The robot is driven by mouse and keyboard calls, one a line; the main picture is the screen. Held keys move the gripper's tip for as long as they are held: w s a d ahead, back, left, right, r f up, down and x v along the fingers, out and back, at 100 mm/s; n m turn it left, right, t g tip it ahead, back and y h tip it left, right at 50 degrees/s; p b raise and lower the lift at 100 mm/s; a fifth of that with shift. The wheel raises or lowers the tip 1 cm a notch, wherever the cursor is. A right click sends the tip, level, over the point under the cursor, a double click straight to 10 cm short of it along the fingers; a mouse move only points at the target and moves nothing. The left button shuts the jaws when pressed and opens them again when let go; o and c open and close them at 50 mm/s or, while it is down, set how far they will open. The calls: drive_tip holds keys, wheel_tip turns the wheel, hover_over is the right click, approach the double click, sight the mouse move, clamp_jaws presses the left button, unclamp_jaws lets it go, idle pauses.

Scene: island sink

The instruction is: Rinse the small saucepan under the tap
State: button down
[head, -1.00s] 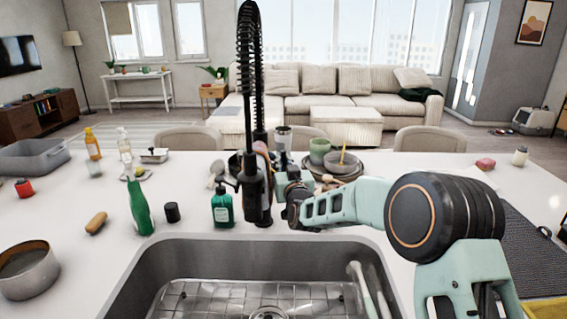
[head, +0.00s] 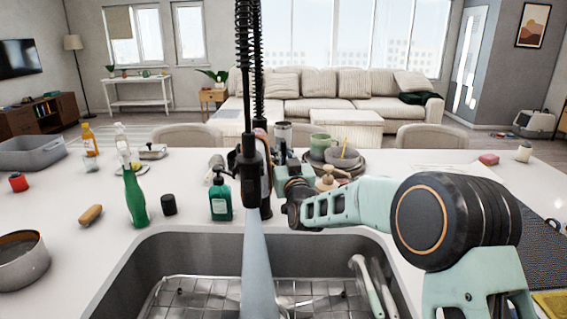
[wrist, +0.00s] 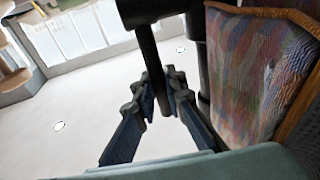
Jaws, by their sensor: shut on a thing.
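A grey metal pot (head: 20,265), likely the small saucepan, stands on the counter left of the sink, cut off by the picture's left edge; its handle is not visible. The black spring-neck tap (head: 250,175) stands behind the sink (head: 190,260), and a stream of water (head: 257,265) falls from it into the basin. My gripper (head: 280,168) is beside the tap, partly hidden. In the wrist view my gripper (wrist: 160,100) has its fingers closed around a slim black bar, the tap lever (wrist: 150,65).
A green bottle (head: 135,200), a dark cup (head: 168,205) and a green soap dispenser (head: 221,198) stand behind the sink. Brushes (head: 368,285) lean in the basin's right side. Stacked dishes (head: 340,160) stand beyond my arm. A patterned cloth-like item (wrist: 250,70) is close to the gripper.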

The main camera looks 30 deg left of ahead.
drive_tip(key=shift+s+d+f+t+y+b, duration=0.2)
drive_tip(key=shift+s+f+t+y+b, duration=0.15)
drive_tip(key=shift+b, duration=1.65)
drive_tip(key=shift+r+t+b, duration=0.25)
drive_tip(key=shift+r+b, duration=0.05)
drive_tip(key=shift+b, duration=0.25)
drive_tip(key=c, duration=2)
unclamp_jaws()
drive_tip(key=shift+s, duration=0.1)
drive_tip(key=shift+o, duration=0.2)
drive_tip(key=shift+d, duration=0.1)
drive_tip(key=v, duration=1.2)
